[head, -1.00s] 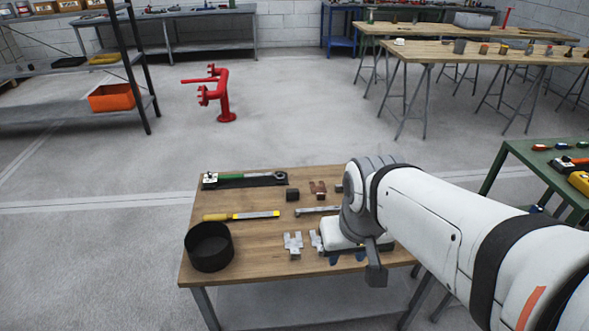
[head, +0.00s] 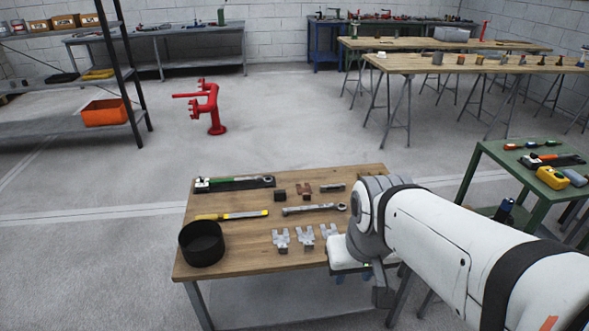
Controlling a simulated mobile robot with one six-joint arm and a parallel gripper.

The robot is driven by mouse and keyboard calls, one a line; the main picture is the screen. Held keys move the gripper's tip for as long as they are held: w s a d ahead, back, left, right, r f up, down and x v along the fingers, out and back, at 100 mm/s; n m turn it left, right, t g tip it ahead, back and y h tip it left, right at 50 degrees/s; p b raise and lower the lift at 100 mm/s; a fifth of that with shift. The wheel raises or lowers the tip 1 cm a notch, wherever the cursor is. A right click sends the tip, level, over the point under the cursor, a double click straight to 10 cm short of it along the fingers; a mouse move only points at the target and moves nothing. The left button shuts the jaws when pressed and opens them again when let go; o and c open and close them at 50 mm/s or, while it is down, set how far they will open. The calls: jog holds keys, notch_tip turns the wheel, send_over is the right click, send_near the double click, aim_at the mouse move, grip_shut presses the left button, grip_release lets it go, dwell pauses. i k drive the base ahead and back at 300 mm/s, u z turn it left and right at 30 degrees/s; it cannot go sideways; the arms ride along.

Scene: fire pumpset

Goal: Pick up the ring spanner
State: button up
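The ring spanner (head: 312,208) is a grey metal bar lying flat near the middle of the wooden table, with its ring end to the right. All of it shows, and nothing touches it. My gripper (head: 354,277) is at the table's front right, nearer to me than the spanner and to its right. Its white body is partly hidden by my arm. Its two blue fingertips show small and apart, with nothing seen between them.
On the wooden table (head: 240,257) are a black round bin (head: 201,244), a yellow-handled tool (head: 240,215), a green-handled wrench (head: 240,182), grey notched blocks (head: 281,240) and small brown blocks (head: 304,190). A green table (head: 500,154) stands at the right.

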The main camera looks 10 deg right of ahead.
aim_at(299, 209)
jog(key=i, duration=0.9)
jog(key=u, duration=0.05)
